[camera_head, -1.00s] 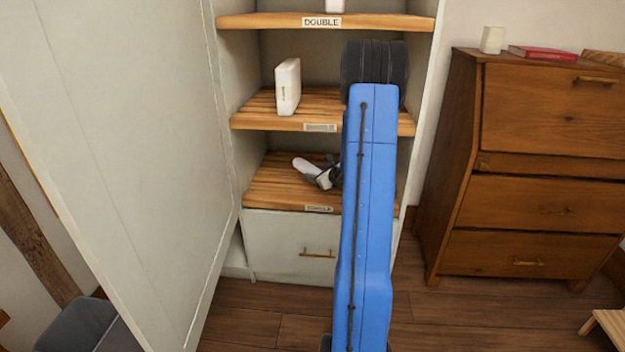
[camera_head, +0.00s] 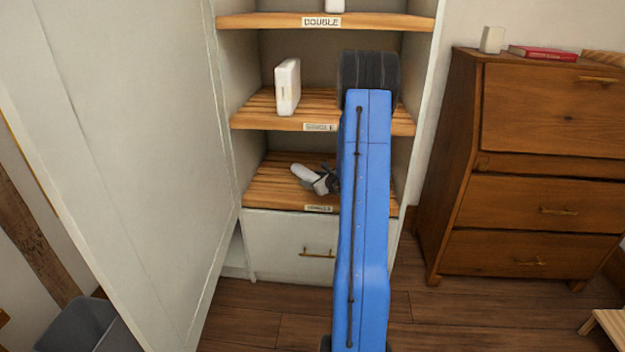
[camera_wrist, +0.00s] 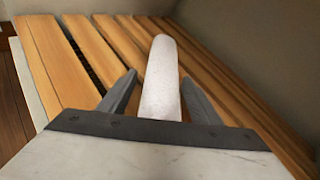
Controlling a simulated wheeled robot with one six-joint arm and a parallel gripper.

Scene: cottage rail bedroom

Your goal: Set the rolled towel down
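The rolled towel (camera_head: 303,173) is a white roll over the lower slatted shelf (camera_head: 262,190) of the cupboard. In the wrist view the towel (camera_wrist: 161,82) points away from me between the two grey fingers of my gripper (camera_wrist: 159,78). A gap shows between the left finger and the towel, and the right fingertip is very close to it. The fingers look open around the towel. The towel appears to rest on the slats, but its underside is hidden. In the head view my gripper (camera_head: 325,181) is partly hidden behind my blue arm.
A white box (camera_head: 288,87) stands on the middle shelf (camera_head: 270,120) above. The open cupboard door (camera_head: 120,150) is at left, and a wooden dresser (camera_head: 540,200) is at right. The lower shelf's left part is clear.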

